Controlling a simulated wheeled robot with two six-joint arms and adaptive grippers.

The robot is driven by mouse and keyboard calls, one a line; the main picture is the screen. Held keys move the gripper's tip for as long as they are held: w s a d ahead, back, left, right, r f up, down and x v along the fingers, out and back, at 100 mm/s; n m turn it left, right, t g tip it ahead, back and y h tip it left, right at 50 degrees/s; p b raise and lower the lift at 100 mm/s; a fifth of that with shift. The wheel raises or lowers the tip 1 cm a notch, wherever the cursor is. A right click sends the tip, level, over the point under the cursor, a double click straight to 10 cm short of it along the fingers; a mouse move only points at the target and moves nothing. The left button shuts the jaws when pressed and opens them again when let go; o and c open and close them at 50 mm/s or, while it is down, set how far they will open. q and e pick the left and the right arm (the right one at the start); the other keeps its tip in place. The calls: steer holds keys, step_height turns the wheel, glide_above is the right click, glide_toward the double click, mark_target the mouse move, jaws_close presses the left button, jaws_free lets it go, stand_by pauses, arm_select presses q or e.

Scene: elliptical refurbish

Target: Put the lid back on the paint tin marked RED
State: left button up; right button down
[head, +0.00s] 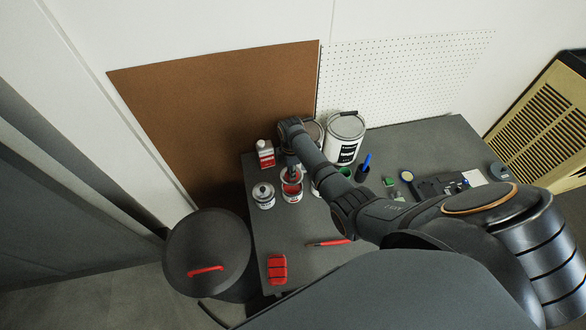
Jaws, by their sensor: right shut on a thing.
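An open tin with red inside (292,191) stands near the left part of the grey table. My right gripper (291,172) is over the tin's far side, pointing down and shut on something. What it grips is small and mostly hidden; a pale round rim shows around the fingertips, which may be a lid. I cannot tell whether it touches the tin. The marking on the tin is too small to read. A closed small tin (264,194) stands just left of it. My left gripper is out of view.
A red-labelled bottle (265,155) and a large white tin (346,137) stand behind. A blue-handled brush (364,166) and a dark tray (437,187) lie right. A red-handled tool (328,243) and a red block (277,268) lie in front. A dark bin (207,245) stands left.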

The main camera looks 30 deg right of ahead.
steer(key=shift+s+d+f, duration=0.1)
steer(key=shift+s+f, duration=0.1)
steer(key=shift+s, duration=0.05)
steer(key=shift+f+b, duration=0.25)
steer(key=shift+b, duration=0.25)
step_height(320, 180, down, 4)
steer(key=b, duration=0.4)
steer(key=shift+w+f+b, duration=0.1)
steer(key=shift+f+b, duration=0.5)
steer(key=shift+f, duration=0.15)
steer(key=shift+p, duration=0.5)
steer(key=shift+f, duration=0.15)
stand_by(0.5)
stand_by(0.5)
